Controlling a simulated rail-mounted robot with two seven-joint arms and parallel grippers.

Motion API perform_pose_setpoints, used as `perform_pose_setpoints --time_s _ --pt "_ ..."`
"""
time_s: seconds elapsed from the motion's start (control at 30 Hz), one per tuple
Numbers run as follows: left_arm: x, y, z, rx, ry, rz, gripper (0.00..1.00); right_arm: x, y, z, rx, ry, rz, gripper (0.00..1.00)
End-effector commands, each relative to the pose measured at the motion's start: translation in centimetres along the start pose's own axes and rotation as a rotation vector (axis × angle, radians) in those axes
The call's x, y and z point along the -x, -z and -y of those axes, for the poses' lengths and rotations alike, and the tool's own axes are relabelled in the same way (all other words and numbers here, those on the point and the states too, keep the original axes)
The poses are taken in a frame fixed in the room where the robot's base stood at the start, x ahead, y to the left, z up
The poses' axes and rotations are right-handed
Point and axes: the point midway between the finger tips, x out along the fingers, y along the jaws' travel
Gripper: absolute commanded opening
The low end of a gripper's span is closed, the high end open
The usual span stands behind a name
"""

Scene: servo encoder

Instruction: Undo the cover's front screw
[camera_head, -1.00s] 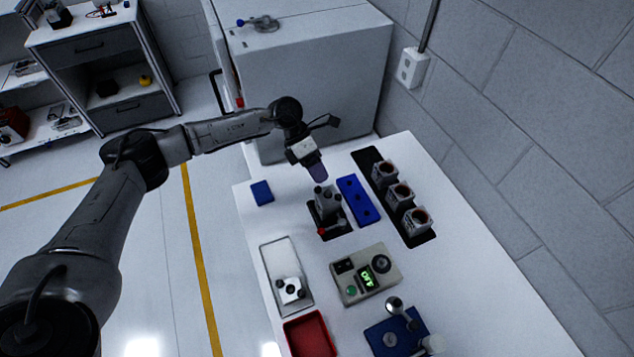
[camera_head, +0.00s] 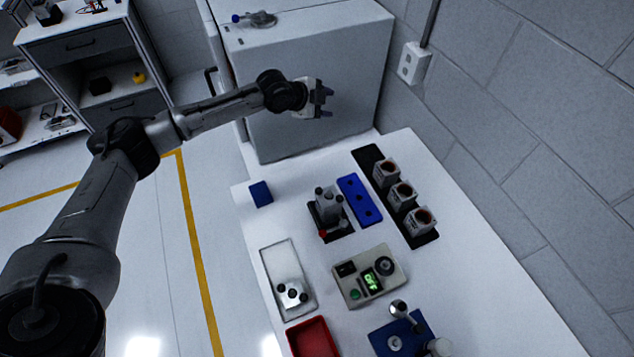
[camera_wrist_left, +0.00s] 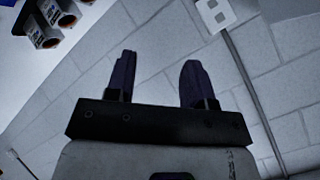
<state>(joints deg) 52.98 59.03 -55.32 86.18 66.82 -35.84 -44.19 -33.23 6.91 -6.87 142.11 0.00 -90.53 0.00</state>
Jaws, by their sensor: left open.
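A grey unit with dark knobs on top (camera_head: 327,203) sits in a black fixture (camera_head: 338,230) with a red-tipped handle. A white piece with dark knobs (camera_head: 292,294) lies in the pale tray (camera_head: 278,262). Which of these is the cover, and which knob is its front screw, I cannot tell for sure. My left gripper (camera_head: 323,98) is raised in front of the white cabinet, well behind and above the fixture. In the left wrist view its two dark fingers (camera_wrist_left: 157,78) are apart with nothing between them. My right gripper is not in view.
A blue strip with holes (camera_head: 359,200) and a black rack (camera_head: 428,238) of three motor-like units stand right of the fixture. A control box with green display (camera_head: 367,276), red bin (camera_head: 312,338) and blue base (camera_head: 404,335) are nearer. The white cabinet (camera_head: 320,50) stands behind.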

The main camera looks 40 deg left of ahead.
Motion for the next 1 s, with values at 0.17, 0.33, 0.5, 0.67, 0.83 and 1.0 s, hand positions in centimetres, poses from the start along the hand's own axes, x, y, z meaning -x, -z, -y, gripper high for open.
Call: perform_pose_setpoints --time_s 0.17,0.33,0.5,0.67,0.83,1.0 --pt "1.5 -0.8 -6.8 0.079 -0.427 0.077 0.49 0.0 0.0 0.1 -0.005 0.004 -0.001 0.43" --pt "4.1 -1.2 -10.7 0.028 -0.715 0.102 0.49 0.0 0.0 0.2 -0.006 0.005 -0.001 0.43" --pt "5.7 -2.3 -12.1 -0.073 -0.851 0.135 0.49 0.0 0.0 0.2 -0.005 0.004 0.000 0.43" --pt "5.5 -2.5 -12.7 -0.131 -0.870 0.118 0.49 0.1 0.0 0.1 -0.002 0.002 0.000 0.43" --pt "4.1 -2.9 -14.3 -0.135 -0.870 0.117 0.49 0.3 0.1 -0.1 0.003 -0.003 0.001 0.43" --pt "2.0 -3.3 -16.7 -0.133 -0.869 0.117 0.49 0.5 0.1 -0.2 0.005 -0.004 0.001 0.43"
